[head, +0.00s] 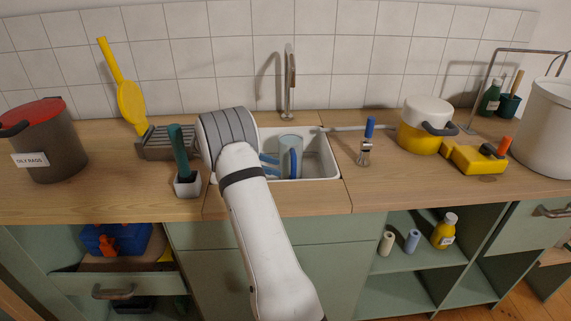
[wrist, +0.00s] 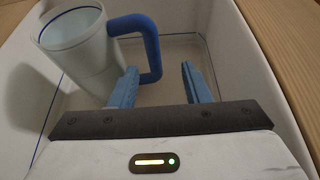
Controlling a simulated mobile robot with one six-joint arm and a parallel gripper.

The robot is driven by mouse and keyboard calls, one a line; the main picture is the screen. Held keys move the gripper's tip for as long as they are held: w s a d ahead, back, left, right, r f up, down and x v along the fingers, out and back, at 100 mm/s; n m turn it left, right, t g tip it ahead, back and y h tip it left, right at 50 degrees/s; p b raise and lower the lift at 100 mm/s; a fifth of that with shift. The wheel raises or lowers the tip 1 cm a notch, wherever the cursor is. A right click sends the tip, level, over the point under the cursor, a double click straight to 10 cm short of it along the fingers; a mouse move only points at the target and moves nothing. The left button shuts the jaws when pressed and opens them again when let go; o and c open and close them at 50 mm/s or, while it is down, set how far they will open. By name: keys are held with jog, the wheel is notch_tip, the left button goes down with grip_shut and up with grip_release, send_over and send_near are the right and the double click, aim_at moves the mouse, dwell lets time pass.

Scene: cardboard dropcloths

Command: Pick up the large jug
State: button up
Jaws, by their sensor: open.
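The large jug (head: 289,146) is pale grey-blue with a blue handle and stands in the white sink. In the wrist view the jug (wrist: 80,45) is at upper left, its open rim facing up. Its blue handle (wrist: 152,50) points right. My gripper (wrist: 160,86) is open, with its blue fingers either side of the handle's lower part in the picture. The left finger overlaps the handle's lower end; I cannot tell whether they touch. In the head view my gripper (head: 269,165) is inside the sink, left of the jug.
The sink walls (head: 327,163) surround the jug and gripper closely. A faucet (head: 290,85) rises behind. A green-handled brush in a holder (head: 187,183) stands left of the arm.

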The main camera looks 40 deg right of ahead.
aim_at(294, 169)
jog(key=x, duration=0.7)
jog(key=shift+w+d, duration=0.25)
jog(key=shift+d, duration=0.35)
grip_shut()
dwell(0.8)
